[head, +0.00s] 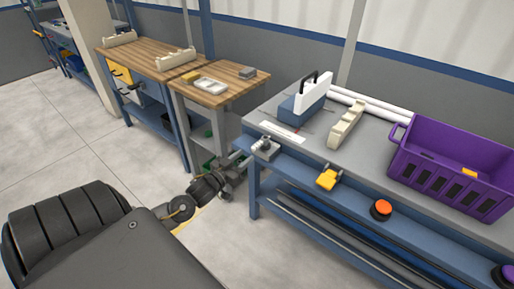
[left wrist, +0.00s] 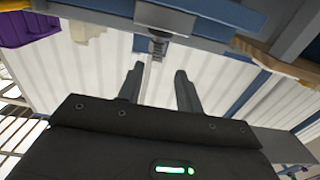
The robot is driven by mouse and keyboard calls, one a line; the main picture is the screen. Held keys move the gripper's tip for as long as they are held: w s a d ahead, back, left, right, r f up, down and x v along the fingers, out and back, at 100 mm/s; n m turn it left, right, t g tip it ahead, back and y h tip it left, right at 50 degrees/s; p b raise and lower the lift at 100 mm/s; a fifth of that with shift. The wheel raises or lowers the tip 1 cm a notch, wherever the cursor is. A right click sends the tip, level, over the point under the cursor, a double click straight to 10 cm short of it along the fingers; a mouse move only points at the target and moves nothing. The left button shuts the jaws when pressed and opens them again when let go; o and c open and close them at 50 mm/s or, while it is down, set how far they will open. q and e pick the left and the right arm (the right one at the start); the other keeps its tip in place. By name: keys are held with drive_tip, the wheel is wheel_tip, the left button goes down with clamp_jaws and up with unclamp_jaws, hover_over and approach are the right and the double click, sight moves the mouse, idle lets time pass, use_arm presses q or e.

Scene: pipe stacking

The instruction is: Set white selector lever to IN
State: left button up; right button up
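A small pale grey-white fitting (head: 265,148), which looks like the selector lever and its base, sits at the left end of the blue front ledge of the grey workbench. Its markings are too small to read. In the left wrist view a small grey fitting (left wrist: 157,46), apparently the same one, shows beyond the fingertips. My left gripper (head: 238,160) is just left of the fitting, seemingly apart from it. In the left wrist view the left gripper (left wrist: 156,74) has its two dark fingers spread, with nothing between them. My right gripper is not in view.
The blue ledge (head: 345,186) also carries a yellow fitting (head: 328,178) and an orange button (head: 381,209). On the bench are a blue block with a white plate (head: 312,97), a cream rack (head: 346,124), white pipes (head: 372,104) and a purple crate (head: 449,170). A wooden-topped table (head: 215,92) stands left.

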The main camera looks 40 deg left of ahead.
sight(257, 148)
use_arm(q)
drive_tip(key=w, duration=0.7)
drive_tip(key=shift+w+f, duration=0.1)
drive_tip(key=shift+w, duration=0.2)
drive_tip(key=shift+c, duration=0.2)
clamp_jaws()
drive_tip(key=shift+d, duration=0.15)
